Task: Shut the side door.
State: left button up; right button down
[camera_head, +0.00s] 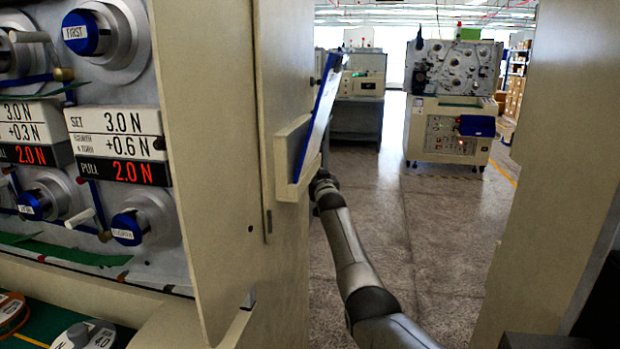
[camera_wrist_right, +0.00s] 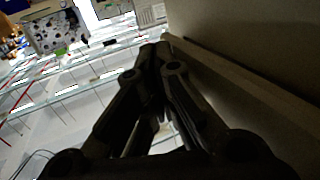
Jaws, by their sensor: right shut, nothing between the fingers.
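A beige panel (camera_head: 285,60) stands out past the machine's side wall, with a hinge between them. It appears to be the side door, standing open. It carries a beige holder (camera_head: 288,160) with a blue-edged board (camera_head: 318,115) in it. My right arm reaches forward on the right of the panel. My right gripper (camera_head: 322,178) is just beyond the holder and partly hidden. In the right wrist view my right gripper (camera_wrist_right: 162,58) is shut and empty, beside a beige surface (camera_wrist_right: 240,65). I cannot tell whether they touch. My left gripper is not in view.
The machine front with dials and tension labels (camera_head: 118,145) is close on the left. A beige upright panel (camera_head: 565,120) stands close on the right. Clear grey floor (camera_head: 430,230) lies between them. Another winding machine (camera_head: 455,75) stands farther back.

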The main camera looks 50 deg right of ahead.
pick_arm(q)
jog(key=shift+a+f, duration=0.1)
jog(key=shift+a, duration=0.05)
pick_arm(e)
jog(key=shift+w+a+r, duration=0.1)
jog(key=shift+w+a, duration=0.25)
jog(key=shift+w, duration=0.2)
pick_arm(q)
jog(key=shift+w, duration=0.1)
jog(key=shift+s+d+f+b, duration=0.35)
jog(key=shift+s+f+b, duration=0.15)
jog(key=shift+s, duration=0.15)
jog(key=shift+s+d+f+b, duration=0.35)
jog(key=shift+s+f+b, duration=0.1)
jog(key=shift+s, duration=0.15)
pick_arm(e)
jog(key=s+d, duration=0.7)
jog(key=s, duration=0.4)
jog(key=shift+s+d, duration=0.15)
jog(key=shift+s, duration=0.2)
